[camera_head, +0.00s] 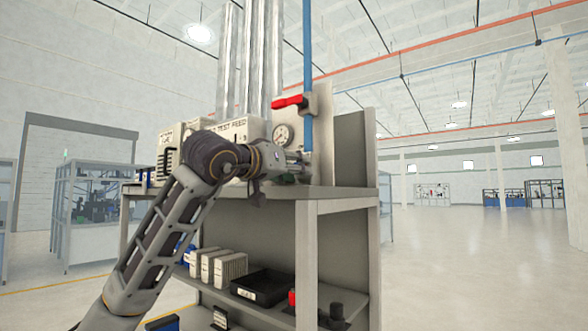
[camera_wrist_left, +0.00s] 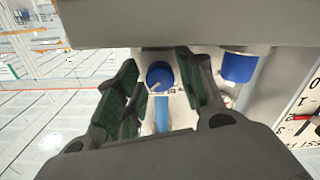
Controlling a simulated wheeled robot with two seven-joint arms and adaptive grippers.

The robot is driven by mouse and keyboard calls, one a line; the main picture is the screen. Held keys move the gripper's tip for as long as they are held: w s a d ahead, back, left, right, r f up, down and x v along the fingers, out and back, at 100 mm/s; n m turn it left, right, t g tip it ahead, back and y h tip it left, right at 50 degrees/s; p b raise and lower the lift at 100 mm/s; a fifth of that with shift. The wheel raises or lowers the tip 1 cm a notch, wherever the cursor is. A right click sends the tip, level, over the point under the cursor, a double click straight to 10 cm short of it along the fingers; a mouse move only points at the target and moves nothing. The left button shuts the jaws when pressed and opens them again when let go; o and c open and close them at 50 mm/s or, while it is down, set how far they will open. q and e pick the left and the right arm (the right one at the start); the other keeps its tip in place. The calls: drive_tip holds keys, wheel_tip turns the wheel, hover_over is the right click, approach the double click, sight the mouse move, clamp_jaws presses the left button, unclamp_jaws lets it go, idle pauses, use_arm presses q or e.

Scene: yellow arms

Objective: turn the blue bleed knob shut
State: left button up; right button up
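The blue bleed knob (camera_wrist_left: 160,75), with a pale pointer mark, shows in the left wrist view between the fingers of my left gripper (camera_wrist_left: 156,64). The fingers are spread, one on each side of the knob, with a gap on the left; I cannot tell whether the right finger touches it. In the head view my left gripper (camera_head: 297,166) is at the foot of the blue pipe (camera_head: 308,75), just above the bench top, and the knob is hidden there. My right gripper is not in view.
A red valve handle (camera_head: 288,102) and a round gauge (camera_head: 282,134) are above my gripper. The bench (camera_head: 345,191) has a shelf below with a black tray (camera_head: 262,286) and boxes. A second blue part (camera_wrist_left: 238,66) is right of the knob. Open floor lies right.

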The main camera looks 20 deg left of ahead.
use_arm(q)
drive_tip(key=c, duration=0.7)
drive_tip(key=shift+o, duration=0.2)
drive_tip(key=shift+n, duration=0.6)
drive_tip(key=n+b, duration=0.1)
drive_tip(key=n, duration=0.3)
drive_tip(key=shift+n, duration=0.3)
drive_tip(key=n+b, duration=0.1)
drive_tip(key=n, duration=0.1)
drive_tip(key=shift+n, duration=0.4)
drive_tip(key=n+b, duration=0.1)
drive_tip(key=n, duration=0.2)
drive_tip(key=shift+n, duration=0.3)
drive_tip(key=n+b, duration=0.2)
drive_tip(key=n, duration=0.3)
drive_tip(key=shift+n, duration=0.3)
